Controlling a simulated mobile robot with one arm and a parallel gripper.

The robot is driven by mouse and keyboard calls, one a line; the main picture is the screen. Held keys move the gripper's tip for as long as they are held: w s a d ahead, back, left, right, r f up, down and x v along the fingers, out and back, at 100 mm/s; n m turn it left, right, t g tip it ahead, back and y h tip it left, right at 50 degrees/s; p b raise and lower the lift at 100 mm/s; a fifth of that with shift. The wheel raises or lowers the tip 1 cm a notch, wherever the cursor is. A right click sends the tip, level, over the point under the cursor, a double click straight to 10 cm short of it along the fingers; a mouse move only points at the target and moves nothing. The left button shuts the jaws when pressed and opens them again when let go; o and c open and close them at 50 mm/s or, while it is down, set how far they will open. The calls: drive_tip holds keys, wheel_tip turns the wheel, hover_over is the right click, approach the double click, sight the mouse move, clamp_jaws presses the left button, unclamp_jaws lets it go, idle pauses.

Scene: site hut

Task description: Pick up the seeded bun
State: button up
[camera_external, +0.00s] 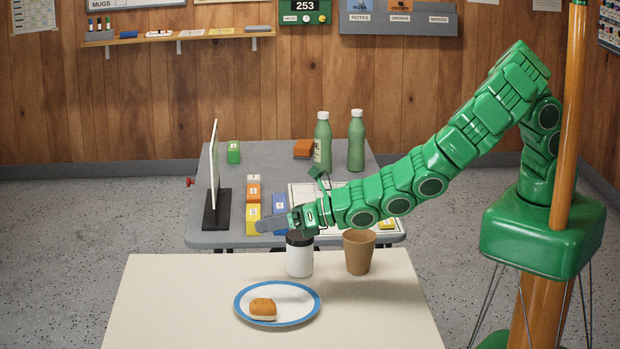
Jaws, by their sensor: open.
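The seeded bun (263,309) is a small golden-brown bun with a pale lower part. It sits on a white plate with a blue rim (306,315) on the cream table. Seeds are too small to make out. My gripper (268,225) is at the end of the green arm, reaching in from the right. It is open, with nothing seen between its fingers. It is above and behind the plate, apart from the bun, near the top of a white cup with a dark lid (299,261).
A brown cup (359,253) stands right of the lidded cup. On the grey table (222,241) behind are an upright panel (214,176), coloured boxes (253,191), and two green bottles (355,141). The cream table (150,310) is clear left of the plate.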

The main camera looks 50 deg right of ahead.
sight(272, 300)
drive_tip(key=s+a+f+n+g, duration=0.1)
drive_tip(key=s+f, duration=0.2)
drive_tip(key=s, duration=0.1)
drive_tip(key=s+a+f+n+g, duration=0.1)
drive_tip(key=s+a+f, duration=0.1)
drive_tip(key=s+f, duration=0.2)
drive_tip(key=s+a+f+n+g+y, duration=0.1)
drive_tip(key=s+f+n, duration=0.1)
drive_tip(key=s+f, duration=0.1)
drive_tip(key=shift+s+a+f+g, duration=0.15)
drive_tip(key=shift+s+g, duration=0.15)
drive_tip(key=shift+s, duration=0.15)
drive_tip(key=shift+x, duration=3.8)
drive_tip(key=shift+w, duration=0.1)
drive_tip(key=c, duration=1.2)
